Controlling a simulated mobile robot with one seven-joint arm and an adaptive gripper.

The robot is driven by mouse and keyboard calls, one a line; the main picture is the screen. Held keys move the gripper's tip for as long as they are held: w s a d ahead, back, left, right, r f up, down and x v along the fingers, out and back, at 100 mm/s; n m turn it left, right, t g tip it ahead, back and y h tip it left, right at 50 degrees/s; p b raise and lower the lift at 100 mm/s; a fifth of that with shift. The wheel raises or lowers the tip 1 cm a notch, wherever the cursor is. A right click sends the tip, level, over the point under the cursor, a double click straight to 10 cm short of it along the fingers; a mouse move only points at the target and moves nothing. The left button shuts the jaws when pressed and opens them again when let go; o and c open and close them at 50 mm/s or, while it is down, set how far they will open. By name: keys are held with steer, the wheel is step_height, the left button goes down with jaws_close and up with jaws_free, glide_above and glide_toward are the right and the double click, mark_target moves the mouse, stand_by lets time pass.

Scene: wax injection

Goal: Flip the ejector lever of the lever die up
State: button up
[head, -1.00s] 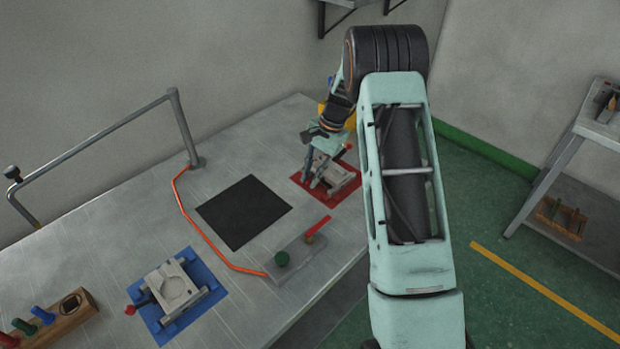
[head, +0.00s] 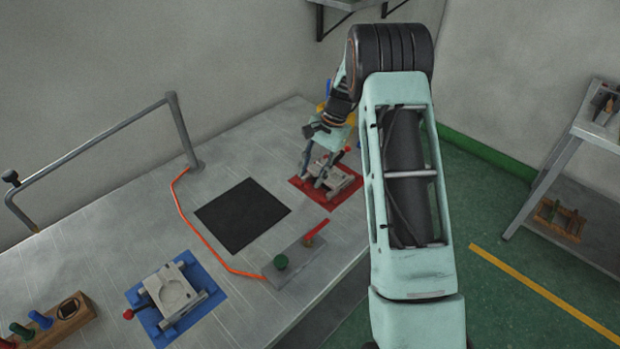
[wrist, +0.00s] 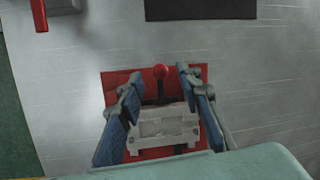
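A light grey die (wrist: 163,125) lies on a red mat (wrist: 115,80). It also shows on the red mat in the head view (head: 340,180). In the wrist view its lever, a dark rod with a red ball (wrist: 161,72), points toward the top of the picture. My gripper (wrist: 158,80) is over this die, fingers spread, one on each side of the lever, with nothing held. It also shows in the head view (head: 313,182). I cannot tell whether a finger touches the die.
A second die (head: 172,291) with a red-ball lever lies on a blue mat (head: 214,295). Between the mats are a black mat (head: 242,214) and a plate (head: 295,260) with a green knob and red handle.

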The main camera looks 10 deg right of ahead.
steer(key=v, duration=1)
